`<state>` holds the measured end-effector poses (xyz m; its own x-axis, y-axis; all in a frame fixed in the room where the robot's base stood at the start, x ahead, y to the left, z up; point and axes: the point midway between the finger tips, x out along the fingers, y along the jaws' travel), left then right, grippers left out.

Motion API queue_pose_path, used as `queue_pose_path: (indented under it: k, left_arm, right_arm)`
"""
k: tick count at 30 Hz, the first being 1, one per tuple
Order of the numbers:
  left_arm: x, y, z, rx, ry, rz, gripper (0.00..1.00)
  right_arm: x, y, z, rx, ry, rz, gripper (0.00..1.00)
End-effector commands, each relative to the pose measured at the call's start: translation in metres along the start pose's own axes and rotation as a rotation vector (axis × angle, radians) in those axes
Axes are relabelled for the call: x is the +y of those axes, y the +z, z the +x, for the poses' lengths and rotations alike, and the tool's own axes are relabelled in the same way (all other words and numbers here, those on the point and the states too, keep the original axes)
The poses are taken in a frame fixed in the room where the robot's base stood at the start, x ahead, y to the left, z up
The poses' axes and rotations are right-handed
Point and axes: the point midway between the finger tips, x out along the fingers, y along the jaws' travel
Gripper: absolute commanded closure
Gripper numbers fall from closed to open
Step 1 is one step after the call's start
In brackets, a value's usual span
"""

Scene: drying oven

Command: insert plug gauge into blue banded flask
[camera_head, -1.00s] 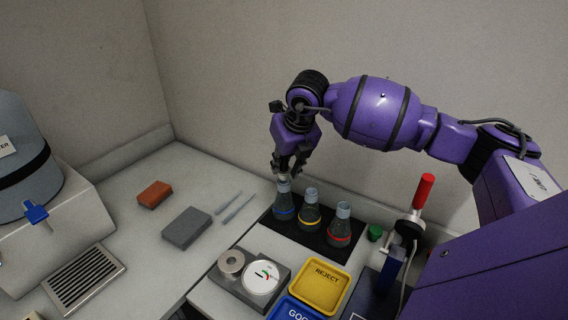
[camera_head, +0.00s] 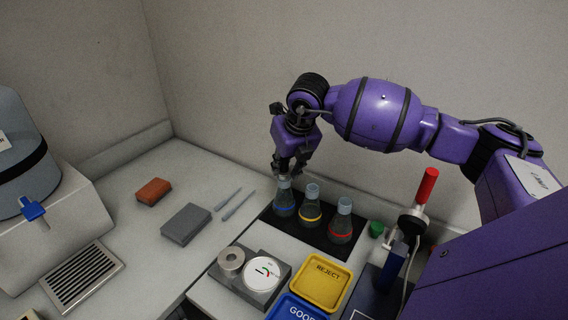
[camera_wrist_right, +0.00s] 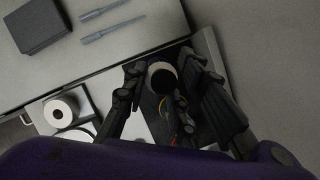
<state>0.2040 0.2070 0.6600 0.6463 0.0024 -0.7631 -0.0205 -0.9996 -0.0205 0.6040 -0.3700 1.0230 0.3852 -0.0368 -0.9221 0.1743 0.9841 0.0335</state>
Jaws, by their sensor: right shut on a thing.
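The blue banded flask (camera_head: 284,205) stands at the left end of a row of three flasks on a black mat (camera_head: 264,219). My right gripper (camera_head: 284,172) points down directly over its mouth. The fingers hide most of the gauge in the head view. I cannot tell how far its lower end reaches into the neck. My left gripper is not in view.
The yellow banded flask (camera_head: 311,208) and red banded flask (camera_head: 341,222) stand close on the right. In front are a dial device (camera_head: 248,283), a yellow REJECT tray (camera_head: 341,265) and a blue GOOD tray (camera_head: 290,302). Two pale slender tools (camera_head: 237,205) lie left.

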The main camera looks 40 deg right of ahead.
Motion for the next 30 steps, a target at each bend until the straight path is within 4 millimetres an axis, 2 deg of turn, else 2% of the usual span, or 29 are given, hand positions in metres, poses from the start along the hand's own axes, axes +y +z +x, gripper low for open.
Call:
queue_pose_path:
  k: [8, 9, 14, 20, 25, 30]
  left_arm:
    - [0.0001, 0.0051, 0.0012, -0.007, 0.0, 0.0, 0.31]
    - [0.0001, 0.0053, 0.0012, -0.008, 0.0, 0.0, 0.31]
    - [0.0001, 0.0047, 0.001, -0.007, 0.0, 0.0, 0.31]
    - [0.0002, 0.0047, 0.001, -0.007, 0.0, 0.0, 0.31]
    - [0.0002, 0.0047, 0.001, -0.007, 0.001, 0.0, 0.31]
    - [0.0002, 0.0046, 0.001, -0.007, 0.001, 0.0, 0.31]
  right_arm:
    - [-0.0002, -0.0021, 0.0056, 0.0, 0.0, 0.0, 1.0]
    - [-0.0002, -0.0022, 0.0059, -0.001, 0.0, 0.0, 0.74]
    - [-0.0002, -0.002, 0.0053, -0.001, 0.0, 0.0, 0.53]
    - [-0.0002, -0.0021, 0.0054, 0.0, 0.0, 0.0, 0.53]
    - [-0.0003, -0.0025, 0.0057, 0.001, 0.0, 0.0, 0.34]
    - [-0.0003, -0.0024, 0.0056, 0.0, 0.0, 0.0, 0.34]
